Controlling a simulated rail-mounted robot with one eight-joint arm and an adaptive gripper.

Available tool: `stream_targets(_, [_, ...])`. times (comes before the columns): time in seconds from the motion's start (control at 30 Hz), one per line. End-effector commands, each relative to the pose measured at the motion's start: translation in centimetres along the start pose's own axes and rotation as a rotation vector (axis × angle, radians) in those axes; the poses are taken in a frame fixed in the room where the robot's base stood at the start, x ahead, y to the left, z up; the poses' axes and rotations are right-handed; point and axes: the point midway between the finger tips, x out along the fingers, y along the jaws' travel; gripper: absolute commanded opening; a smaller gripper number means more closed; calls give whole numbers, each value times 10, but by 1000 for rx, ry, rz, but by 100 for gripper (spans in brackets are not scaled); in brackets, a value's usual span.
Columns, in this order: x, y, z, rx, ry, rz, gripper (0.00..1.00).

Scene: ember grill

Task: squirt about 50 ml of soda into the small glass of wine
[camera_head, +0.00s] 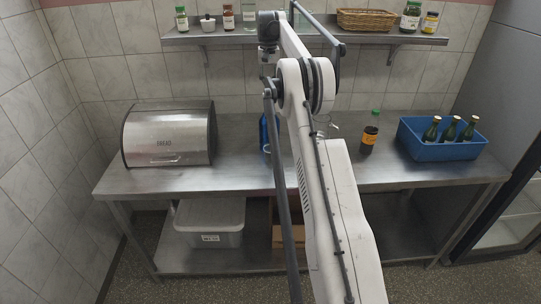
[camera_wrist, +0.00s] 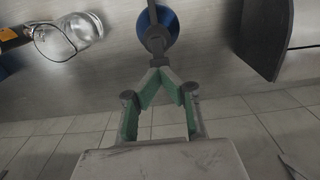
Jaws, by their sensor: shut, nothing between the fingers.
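A blue soda siphon (camera_head: 264,132) stands on the steel counter, partly hidden behind my arm in the head view. In the wrist view its round blue body (camera_wrist: 173,24) shows from above with a dark grey head over it. My gripper (camera_wrist: 158,72), with green finger pads, is shut and empty; its tips appear right by the siphon's head, though I cannot tell if they touch. Clear glassware (camera_head: 332,127) stands right of my arm on the counter; in the wrist view the glass (camera_wrist: 84,30) is at the upper left. Whether it holds wine cannot be made out.
A dark bottle (camera_head: 370,133) with a green cap stands right of the glassware. A blue crate (camera_head: 440,150) of green bottles is farther right. A steel bread box (camera_head: 169,135) is at the left. A shelf (camera_head: 210,38) with jars and a basket (camera_head: 366,20) runs above.

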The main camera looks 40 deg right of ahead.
Motion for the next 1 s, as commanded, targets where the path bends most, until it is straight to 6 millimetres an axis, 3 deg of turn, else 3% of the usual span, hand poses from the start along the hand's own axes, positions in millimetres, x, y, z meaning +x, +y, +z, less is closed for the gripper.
stream_targets(1.0, [30, 0, 0, 0, 0, 0, 0])
